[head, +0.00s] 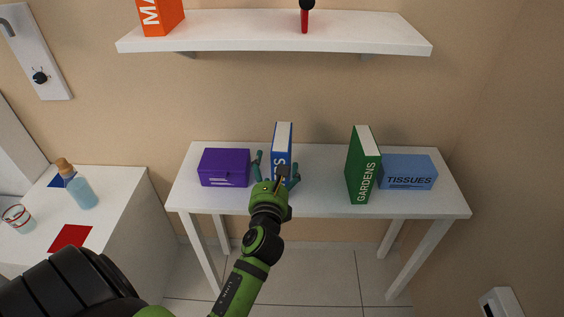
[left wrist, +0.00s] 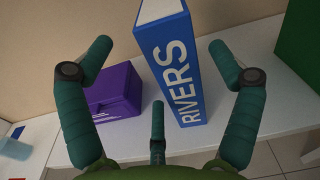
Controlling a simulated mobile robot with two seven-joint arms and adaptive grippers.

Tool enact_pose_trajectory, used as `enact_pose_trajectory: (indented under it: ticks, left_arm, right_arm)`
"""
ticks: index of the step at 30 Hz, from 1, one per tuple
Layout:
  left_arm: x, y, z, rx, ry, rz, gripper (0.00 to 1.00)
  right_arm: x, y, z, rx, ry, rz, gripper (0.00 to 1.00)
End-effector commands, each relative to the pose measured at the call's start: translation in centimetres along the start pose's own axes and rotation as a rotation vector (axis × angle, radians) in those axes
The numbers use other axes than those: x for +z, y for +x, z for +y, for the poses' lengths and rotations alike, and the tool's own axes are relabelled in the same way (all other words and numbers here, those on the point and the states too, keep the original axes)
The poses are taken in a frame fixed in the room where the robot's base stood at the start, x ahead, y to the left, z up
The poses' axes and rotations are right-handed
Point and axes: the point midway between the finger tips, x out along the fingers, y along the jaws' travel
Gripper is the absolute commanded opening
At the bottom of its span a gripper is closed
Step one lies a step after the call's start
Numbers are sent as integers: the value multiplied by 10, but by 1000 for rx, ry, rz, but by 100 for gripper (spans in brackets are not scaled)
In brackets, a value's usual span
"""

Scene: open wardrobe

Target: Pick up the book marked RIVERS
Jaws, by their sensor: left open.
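The blue book marked RIVERS (head: 283,137) stands upright on the white table, between the purple box and the green book. In the left wrist view its spine with the white letters RIVERS (left wrist: 178,70) faces the camera. My left gripper (head: 276,176) is in front of the book and hides the lower part of its spine in the head view. Its teal fingers (left wrist: 158,100) are spread open, one toward each side of the book, with nothing held. I cannot tell whether any finger touches the book. My right gripper is not in view.
The purple box (head: 224,168) stands left of the book. The green GARDENS book (head: 362,166) and a blue TISSUES box (head: 408,173) stand to the right. A white shelf (head: 350,35) hangs above the table (head: 326,204). A bottle (head: 80,192) stands on the left cabinet.

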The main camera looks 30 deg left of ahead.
Motion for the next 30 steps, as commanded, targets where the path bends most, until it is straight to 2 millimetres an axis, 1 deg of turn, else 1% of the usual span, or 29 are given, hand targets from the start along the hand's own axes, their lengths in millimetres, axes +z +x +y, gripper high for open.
enact_pose_trajectory:
  ticks: [1,3,6,14,18,21,24,30]
  left_arm:
    - [3,3,-3,-8,58,-18,91]
    - [6,5,-6,-17,117,-35,91]
    - [8,10,-8,-21,158,-47,91]
    - [8,37,-7,-21,162,-48,91]
    - [5,59,-6,-22,159,-48,91]
    - [6,71,-6,-21,161,-47,91]
    - [6,77,-6,-23,159,-46,91]
    - [6,77,-6,-22,160,-46,91]
  right_arm:
    - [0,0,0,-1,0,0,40]
    - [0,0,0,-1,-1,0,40]
    - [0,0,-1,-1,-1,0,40]
    - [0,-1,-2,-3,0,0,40]
    - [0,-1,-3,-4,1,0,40]
    - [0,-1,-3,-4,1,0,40]
    - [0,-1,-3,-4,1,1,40]
    - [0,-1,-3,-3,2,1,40]
